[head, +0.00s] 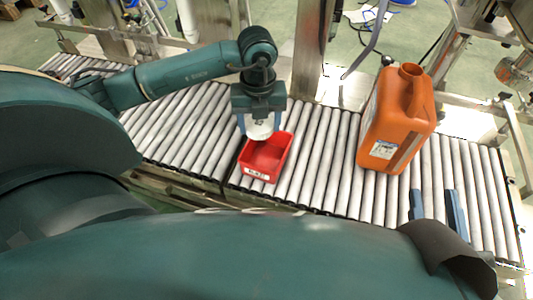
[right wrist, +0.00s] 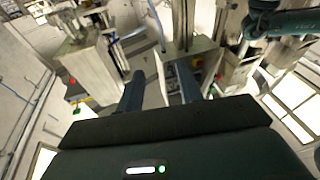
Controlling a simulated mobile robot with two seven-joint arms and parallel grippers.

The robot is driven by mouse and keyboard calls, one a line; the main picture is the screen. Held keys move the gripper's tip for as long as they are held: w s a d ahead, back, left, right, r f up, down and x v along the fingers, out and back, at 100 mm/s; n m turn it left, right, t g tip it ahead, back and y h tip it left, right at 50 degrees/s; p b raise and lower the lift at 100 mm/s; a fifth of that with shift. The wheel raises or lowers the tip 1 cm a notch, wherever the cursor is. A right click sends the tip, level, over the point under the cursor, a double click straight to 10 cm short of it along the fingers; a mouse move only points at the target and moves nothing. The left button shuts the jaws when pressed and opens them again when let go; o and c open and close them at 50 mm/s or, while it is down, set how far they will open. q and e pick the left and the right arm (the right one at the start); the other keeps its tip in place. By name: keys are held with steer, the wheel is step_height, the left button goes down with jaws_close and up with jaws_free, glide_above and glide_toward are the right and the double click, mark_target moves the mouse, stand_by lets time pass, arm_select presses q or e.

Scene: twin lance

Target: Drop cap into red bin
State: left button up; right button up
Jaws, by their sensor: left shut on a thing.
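The white cap (head: 260,129) is held between the fingers of my left gripper (head: 259,124) in the head view. It hangs at the back left part of the red bin (head: 258,176), and its lower edge overlaps the bin's rear rim in the picture. The height between cap and bin is hard to judge. The red bin sits on the roller conveyor with a white label on its front, and its visible inside looks empty. My right gripper (head: 436,207) is at the lower right, its fingers apart with nothing between them. The right wrist view (right wrist: 160,88) also shows these fingers apart.
An orange canister (head: 397,120) stands upright on the roller conveyor (head: 327,160), right of the red bin. A metal post (head: 308,50) rises behind the conveyor. Bare rollers lie between bin and canister.

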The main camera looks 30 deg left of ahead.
arm_select(q)
step_height(320, 180, down, 3)
steer(key=shift+r+b, duration=0.15)
steer(key=shift+b, duration=0.6)
steer(key=shift+f+b, duration=0.45)
steer(key=shift+f, duration=0.1)
arm_select(e)
steer(key=shift+w+a+r+n+t+y, duration=0.1)
steer(key=shift+w+r+n+t+y, duration=0.1)
steer(key=shift+r+y, duration=0.2)
steer(key=shift+w+r+n+t+y, duration=0.1)
steer(key=shift+r+n+y, duration=0.1)
steer(key=shift+r+y, duration=0.2)
arm_select(q)
steer(key=o, duration=1)
steer(key=shift+o, duration=0.2)
steer(key=shift+r, duration=0.1)
